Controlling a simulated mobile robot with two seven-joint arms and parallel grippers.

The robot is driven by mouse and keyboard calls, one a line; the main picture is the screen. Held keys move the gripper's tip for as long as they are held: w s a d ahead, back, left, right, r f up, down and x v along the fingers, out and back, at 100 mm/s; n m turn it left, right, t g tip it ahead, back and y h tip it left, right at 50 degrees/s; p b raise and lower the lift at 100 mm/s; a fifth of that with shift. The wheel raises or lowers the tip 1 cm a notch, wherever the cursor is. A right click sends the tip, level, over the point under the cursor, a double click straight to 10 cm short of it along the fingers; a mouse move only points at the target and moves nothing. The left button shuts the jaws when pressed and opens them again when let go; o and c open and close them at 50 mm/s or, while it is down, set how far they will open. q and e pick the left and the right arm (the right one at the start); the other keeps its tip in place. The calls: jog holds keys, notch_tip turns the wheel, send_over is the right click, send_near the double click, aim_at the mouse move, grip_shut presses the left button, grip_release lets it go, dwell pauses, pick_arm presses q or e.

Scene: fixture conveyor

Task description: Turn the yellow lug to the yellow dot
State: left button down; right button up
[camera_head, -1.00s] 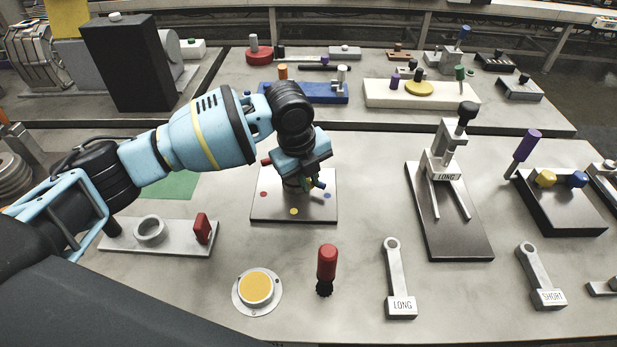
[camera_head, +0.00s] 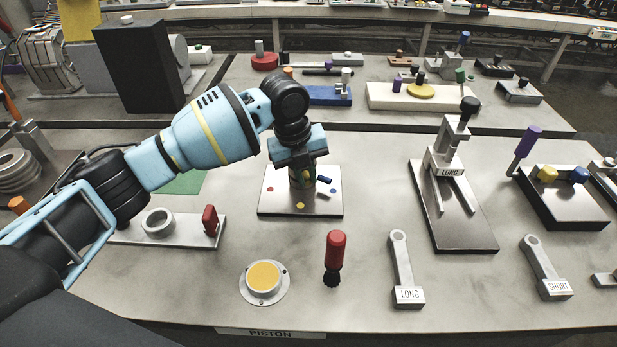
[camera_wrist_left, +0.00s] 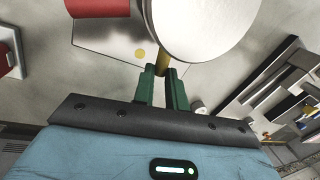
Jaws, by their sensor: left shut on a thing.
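A turntable stands on a square metal plate (camera_head: 280,208) in the head view, mostly behind my left gripper (camera_head: 306,180). The plate carries a red dot (camera_head: 270,189), a yellow dot (camera_head: 300,206) and a blue dot (camera_head: 333,190). A blue lug (camera_head: 325,180) sticks out to the right. In the left wrist view, my left gripper (camera_wrist_left: 163,90) has its green fingers shut around the yellow lug (camera_wrist_left: 162,70), under a pale round cap (camera_wrist_left: 205,25). The yellow dot (camera_wrist_left: 140,53) lies just left of the lug there. A red lug (camera_wrist_left: 98,8) is at upper left. My right gripper is not in view.
A grey fixture with a ring and red block (camera_head: 210,220) stands left of the plate. A yellow-topped disc (camera_head: 263,277) and a red-handled tool (camera_head: 335,255) are in front. A LONG clamp fixture (camera_head: 455,215) stands to the right.

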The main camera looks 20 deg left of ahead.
pick_arm(q)
jog(key=shift+s+a+m+g, duration=0.15)
jog(key=shift+a+m, duration=0.25)
jog(key=shift+m, duration=0.3)
jog(key=shift+s+a+m+g, duration=0.15)
jog(key=shift+a+m, duration=0.25)
jog(key=shift+m, duration=0.3)
jog(key=c, duration=1.4)
grip_release()
notch_tip(320, 180, up, 8)
jog(key=a, duration=0.1)
jog(key=shift+s+a+f, duration=0.15)
jog(key=shift+s+a, duration=0.05)
jog(key=shift+a, duration=0.05)
jog(key=shift+f, duration=0.1)
